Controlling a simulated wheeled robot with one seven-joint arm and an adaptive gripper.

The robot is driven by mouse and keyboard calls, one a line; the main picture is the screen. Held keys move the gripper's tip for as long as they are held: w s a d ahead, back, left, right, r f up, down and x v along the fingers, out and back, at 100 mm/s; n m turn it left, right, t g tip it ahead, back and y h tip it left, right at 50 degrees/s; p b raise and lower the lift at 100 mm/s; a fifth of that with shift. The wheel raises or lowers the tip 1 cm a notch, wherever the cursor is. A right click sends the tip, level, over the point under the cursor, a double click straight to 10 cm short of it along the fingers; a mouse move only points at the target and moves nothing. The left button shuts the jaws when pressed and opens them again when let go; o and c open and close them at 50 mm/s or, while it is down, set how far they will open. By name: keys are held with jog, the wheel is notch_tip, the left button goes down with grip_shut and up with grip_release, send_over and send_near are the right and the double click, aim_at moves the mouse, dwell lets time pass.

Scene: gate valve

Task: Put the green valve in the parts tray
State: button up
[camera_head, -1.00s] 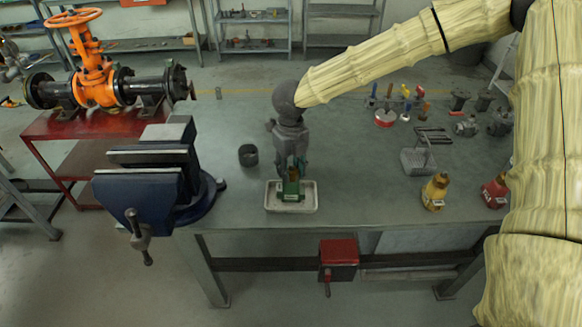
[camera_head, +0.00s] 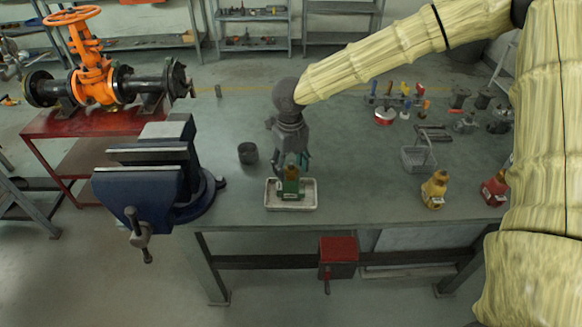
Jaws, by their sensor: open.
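The green valve (camera_head: 291,186) stands upright in the parts tray (camera_head: 309,203), a shallow pale tray near the front edge of the workbench. Its brownish top shows above the green body. My gripper (camera_head: 291,164) is open, just above and behind the valve's top in the picture. Whether a finger still touches the valve I cannot tell.
A blue vise (camera_head: 150,190) stands to the left and a dark cup (camera_head: 248,153) behind the tray. A yellow valve (camera_head: 434,190), a red valve (camera_head: 495,189) and a grey basket (camera_head: 418,158) are to the right. The bench (camera_head: 355,190) is clear between tray and yellow valve.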

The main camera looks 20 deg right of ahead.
notch_tip(320, 180, up, 12)
jog(key=b, duration=0.1)
jog(key=shift+f, duration=0.15)
dwell(0.5)
